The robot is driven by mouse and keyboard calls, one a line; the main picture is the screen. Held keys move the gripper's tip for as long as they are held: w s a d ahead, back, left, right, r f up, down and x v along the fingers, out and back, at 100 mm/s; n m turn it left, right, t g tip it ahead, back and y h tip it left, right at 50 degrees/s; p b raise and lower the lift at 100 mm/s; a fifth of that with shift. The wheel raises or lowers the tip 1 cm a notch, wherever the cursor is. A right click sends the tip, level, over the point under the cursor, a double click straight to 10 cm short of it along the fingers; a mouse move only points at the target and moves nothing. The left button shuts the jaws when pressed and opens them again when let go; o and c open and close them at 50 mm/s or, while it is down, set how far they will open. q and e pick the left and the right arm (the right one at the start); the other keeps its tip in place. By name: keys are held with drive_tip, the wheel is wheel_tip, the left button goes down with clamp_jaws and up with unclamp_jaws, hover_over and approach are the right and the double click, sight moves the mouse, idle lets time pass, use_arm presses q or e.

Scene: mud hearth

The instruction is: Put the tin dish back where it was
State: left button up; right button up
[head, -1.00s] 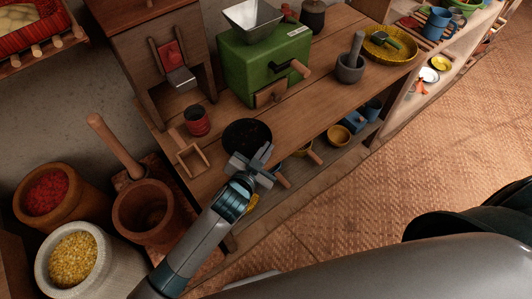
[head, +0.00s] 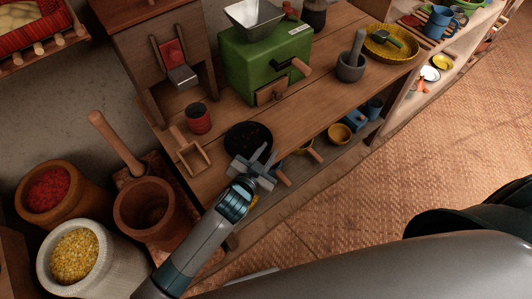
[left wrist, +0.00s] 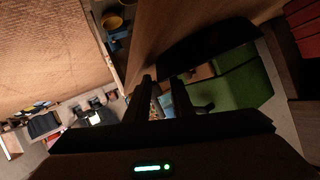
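A dark, round, shallow dish (head: 247,136), which I take for the tin dish, rests near the front edge of the wooden table (head: 327,103). My left gripper (head: 267,155) is at the dish's near right rim. Its two fingers are spread with a gap between them. In the left wrist view the fingers (left wrist: 165,88) are also apart, and the dark dish (left wrist: 205,38) shows just beyond them. I cannot tell whether a finger touches the rim. My right gripper is out of view.
A grey mortar (head: 350,67) and a yellow basket (head: 390,44) are to the right. Bowls sit on the shelf below.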

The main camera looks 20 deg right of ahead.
use_arm(q)
drive_tip(key=shift+r, duration=0.15)
drive_tip(key=b+v, duration=0.1)
drive_tip(key=v, duration=1.1)
idle(1.4)
idle(1.1)
